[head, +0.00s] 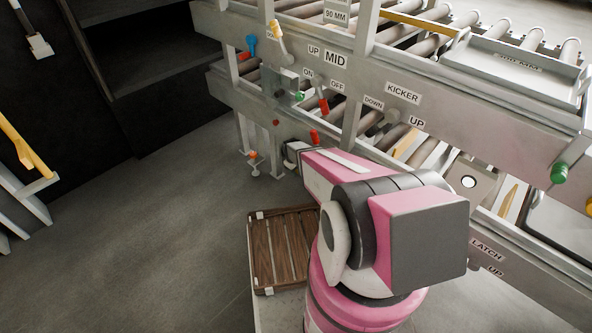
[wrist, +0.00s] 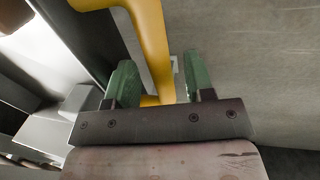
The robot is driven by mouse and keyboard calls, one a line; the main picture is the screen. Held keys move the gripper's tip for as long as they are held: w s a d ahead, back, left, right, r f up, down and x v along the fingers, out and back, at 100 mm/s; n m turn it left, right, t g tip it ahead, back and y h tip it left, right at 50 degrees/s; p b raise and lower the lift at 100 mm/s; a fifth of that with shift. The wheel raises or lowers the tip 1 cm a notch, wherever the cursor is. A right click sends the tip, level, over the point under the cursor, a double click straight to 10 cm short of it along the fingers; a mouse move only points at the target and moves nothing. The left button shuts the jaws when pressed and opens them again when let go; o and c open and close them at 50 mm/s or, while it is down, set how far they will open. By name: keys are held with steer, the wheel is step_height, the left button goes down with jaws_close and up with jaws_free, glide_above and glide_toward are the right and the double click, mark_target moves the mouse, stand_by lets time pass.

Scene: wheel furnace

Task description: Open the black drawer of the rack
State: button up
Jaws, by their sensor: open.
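In the wrist view my gripper (wrist: 159,68) is open, with its two green fingers apart. A thick yellow bar (wrist: 153,40), bent like a handle, runs between the fingers. Gaps show on both sides of it, and I cannot tell whether either finger touches it. A dark, nearly black panel (wrist: 92,38) lies to the left of the bar. I cannot tell whether it is the black drawer's front. In the head view my gripper is hidden by my pink and grey arm, and no black drawer can be made out for certain.
A grey roller frame (head: 400,95) with labels, levers and coloured knobs stands close to my arm. A slatted brown crate (head: 281,250) sits beside the arm. A dark shelf unit (head: 150,75) stands at the back left. Open floor (head: 150,235) lies to the left.

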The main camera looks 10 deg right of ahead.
jaws_close()
steer(key=s+a, duration=0.7)
steer(key=a, duration=0.3)
steer(key=s+a, duration=0.7)
steer(key=a, duration=0.2)
steer(key=shift+s+a, duration=0.2)
steer(key=shift+a, duration=0.15)
jaws_free()
step_height(320, 180, up, 11)
steer(key=s+a, duration=0.1)
steer(key=shift+a+f, duration=0.2)
steer(key=shift+a, duration=0.15)
steer(key=shift+s, duration=0.1)
